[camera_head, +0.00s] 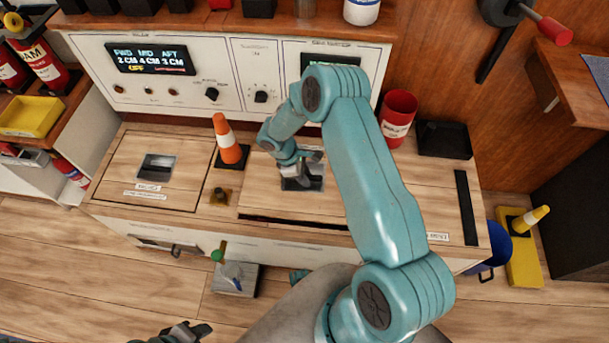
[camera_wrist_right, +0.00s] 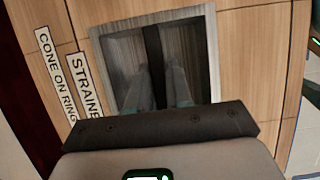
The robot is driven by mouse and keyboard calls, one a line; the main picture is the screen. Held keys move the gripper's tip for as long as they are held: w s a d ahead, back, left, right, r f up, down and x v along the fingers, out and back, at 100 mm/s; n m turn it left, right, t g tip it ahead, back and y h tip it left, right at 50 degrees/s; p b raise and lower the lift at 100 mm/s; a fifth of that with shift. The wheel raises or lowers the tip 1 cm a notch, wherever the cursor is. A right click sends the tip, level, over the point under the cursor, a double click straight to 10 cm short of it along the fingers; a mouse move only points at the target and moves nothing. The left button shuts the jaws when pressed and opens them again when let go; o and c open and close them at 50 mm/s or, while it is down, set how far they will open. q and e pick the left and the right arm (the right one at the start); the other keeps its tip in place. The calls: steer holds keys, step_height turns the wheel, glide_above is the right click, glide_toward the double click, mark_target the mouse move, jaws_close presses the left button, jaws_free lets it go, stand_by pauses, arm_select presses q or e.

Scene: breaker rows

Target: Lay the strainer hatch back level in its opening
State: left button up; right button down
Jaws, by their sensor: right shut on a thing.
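The strainer hatch (camera_head: 262,198) is a wooden panel in the counter top, with a dark gap along its front edge. I cannot tell how far it is tilted. In the right wrist view its label reads "STRAIN…" (camera_wrist_right: 86,88), partly cut off. Its recessed metal pull (camera_wrist_right: 203,60) has a dark bar (camera_wrist_right: 154,55) across it. My right gripper (camera_head: 300,176) reaches down into this recess. In the right wrist view its fingers (camera_wrist_right: 158,88) are shut on the bar. My left gripper (camera_head: 188,331) is low at the bottom edge, away from the hatch; its opening is unclear.
An orange and white cone (camera_head: 228,141) stands on the counter left of the hatch, behind a small brown plate with a dark knob (camera_head: 220,196). Another hatch (camera_head: 118,172) lies at the left. A red bin (camera_head: 397,116) and a black box (camera_head: 444,139) stand back right.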

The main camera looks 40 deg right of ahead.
steer(key=shift+f+b, duration=1.9)
steer(key=shift+f, duration=0.2)
steer(key=c, duration=1)
jaws_free()
steer(key=shift+r, duration=0.1)
steer(key=shift+o, duration=0.2)
steer(key=p+v, duration=0.3)
steer(key=v, duration=1.3)
steer(key=shift+r, duration=0.1)
